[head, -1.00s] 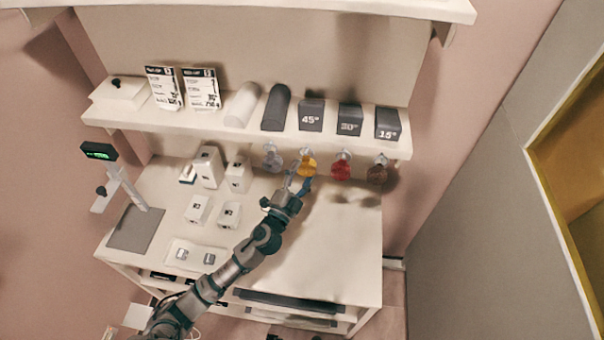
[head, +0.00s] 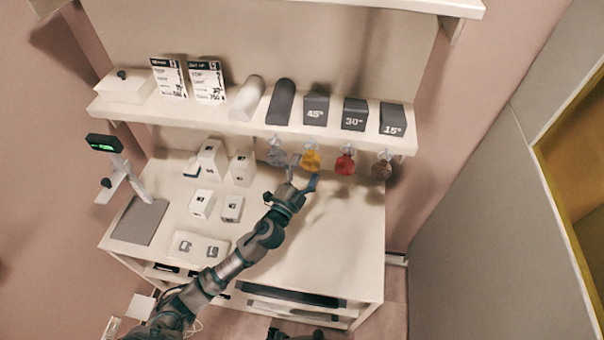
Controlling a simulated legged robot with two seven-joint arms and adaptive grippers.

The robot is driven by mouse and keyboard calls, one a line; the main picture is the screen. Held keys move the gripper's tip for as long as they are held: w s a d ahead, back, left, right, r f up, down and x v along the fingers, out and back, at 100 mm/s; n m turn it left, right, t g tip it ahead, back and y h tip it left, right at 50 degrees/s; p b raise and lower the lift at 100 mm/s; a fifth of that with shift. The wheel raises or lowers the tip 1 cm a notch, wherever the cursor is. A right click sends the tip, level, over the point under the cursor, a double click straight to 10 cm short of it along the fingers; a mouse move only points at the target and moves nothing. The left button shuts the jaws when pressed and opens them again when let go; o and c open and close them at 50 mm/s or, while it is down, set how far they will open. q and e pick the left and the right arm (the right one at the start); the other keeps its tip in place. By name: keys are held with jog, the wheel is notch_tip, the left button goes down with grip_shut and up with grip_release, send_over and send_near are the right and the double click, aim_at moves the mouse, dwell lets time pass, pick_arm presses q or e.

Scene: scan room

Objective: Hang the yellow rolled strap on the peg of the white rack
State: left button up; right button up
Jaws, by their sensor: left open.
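The yellow rolled strap (head: 311,160) hangs under the front edge of the white shelf (head: 190,121), between a grey roll and a red roll. A small pale peg or hook shows above it. My left gripper (head: 304,171) is open and empty. Its two fingertips are just below and beside the yellow strap, one at its left and one under its right side. I cannot tell whether they touch it. My right gripper is not in view.
The grey roll (head: 276,154), red roll (head: 345,162) and brown roll (head: 381,167) hang in the same row. Dark angle blocks (head: 354,114) stand on the shelf above. White boxes (head: 203,204) stand on the counter. The counter's right part (head: 335,240) is clear.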

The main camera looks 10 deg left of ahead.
pick_arm(q)
jog(key=v, duration=1.2)
jog(key=s+a+f+n+g+y, duration=0.2)
jog(key=s+a+f+n+g, duration=0.1)
jog(key=f, duration=0.3)
jog(key=s+a+f+n+g+y, duration=0.3)
jog(key=s+a+f+n+g, duration=0.1)
jog(key=s+f+n, duration=0.1)
jog(key=s+a+f+n+g+y, duration=0.2)
jog(key=s+a+f+n+g, duration=0.1)
jog(key=f, duration=0.5)
jog(key=shift+s+a+n+g+y, duration=0.2)
jog(key=shift+s+n+g, duration=0.1)
jog(key=shift+s+n, duration=0.1)
jog(key=shift+s+a+n+g+y, duration=0.1)
jog(key=shift+s+n+g+y, duration=0.1)
jog(key=shift+s+n+g, duration=0.15)
jog(key=s+d+f+g+h, duration=0.15)
jog(key=s+f+g, duration=0.25)
jog(key=s, duration=0.5)
notch_tip(320, 180, down, 24)
jog(key=s+g, duration=0.2)
jog(key=s, duration=0.1)
jog(key=s+a+f+g, duration=0.1)
jog(key=s+a+f, duration=0.1)
jog(key=s+f, duration=1.3)
notch_tip(320, 180, down, 2)
jog(key=shift+f, duration=0.1)
